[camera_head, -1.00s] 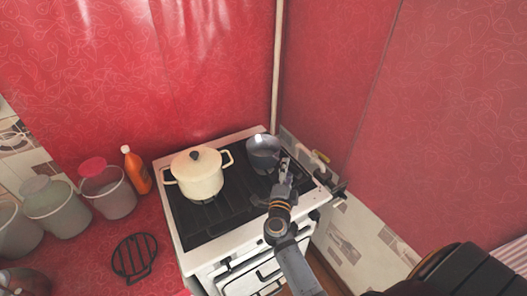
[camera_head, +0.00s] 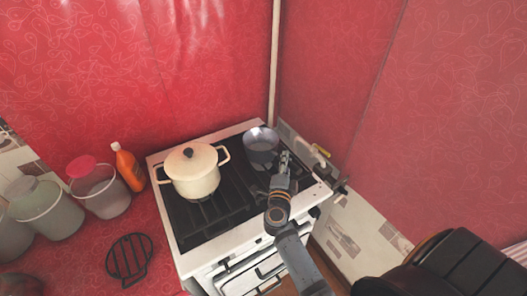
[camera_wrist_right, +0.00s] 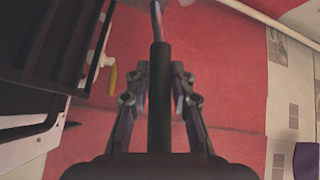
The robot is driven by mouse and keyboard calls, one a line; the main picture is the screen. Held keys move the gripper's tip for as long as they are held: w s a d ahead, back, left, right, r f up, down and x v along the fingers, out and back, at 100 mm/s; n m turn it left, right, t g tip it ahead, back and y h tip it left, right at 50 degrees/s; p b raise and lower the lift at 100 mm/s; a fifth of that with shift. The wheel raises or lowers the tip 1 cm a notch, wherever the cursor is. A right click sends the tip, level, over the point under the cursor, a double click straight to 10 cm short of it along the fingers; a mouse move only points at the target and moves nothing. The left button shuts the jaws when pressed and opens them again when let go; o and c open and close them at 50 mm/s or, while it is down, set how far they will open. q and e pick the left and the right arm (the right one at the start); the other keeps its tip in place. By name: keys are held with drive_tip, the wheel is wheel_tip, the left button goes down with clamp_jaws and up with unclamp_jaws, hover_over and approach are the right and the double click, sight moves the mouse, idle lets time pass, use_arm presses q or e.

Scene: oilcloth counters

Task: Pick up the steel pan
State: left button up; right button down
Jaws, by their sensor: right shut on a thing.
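The steel pan (camera_head: 261,147), round and grey, is at the back right of the white stove (camera_head: 190,250). In the head view it looks slightly raised above the black grate, but a gap beneath it is hard to make out. My right gripper (camera_head: 285,160) is at the pan's near side, shut on its handle. The right wrist view shows a dark, straight handle (camera_wrist_right: 161,95) between the two fingers of my right gripper (camera_wrist_right: 160,90). The fingers partly hide the pan's near side in the head view. My left gripper is not in view.
A cream lidded pot (camera_head: 194,174) stands on the stove, left of the pan. An orange bottle (camera_head: 127,167), several buckets and a black trivet (camera_head: 129,258) are on the red counter at left. Red walls are close behind and right. The front grate is clear.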

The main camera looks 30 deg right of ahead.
drive_tip(key=shift+w+r, duration=0.1)
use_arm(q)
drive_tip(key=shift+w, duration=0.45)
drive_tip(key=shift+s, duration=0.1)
use_arm(e)
drive_tip(key=shift+r, duration=0.1)
drive_tip(key=shift+r, duration=0.15)
drive_tip(key=shift+r+p, duration=0.3)
drive_tip(key=shift+r, duration=0.3)
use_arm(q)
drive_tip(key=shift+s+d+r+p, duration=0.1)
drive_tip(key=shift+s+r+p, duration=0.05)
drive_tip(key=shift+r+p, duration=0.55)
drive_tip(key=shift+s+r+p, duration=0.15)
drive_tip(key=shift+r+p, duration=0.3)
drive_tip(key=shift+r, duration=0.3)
use_arm(e)
drive_tip(key=shift+r, duration=4.15)
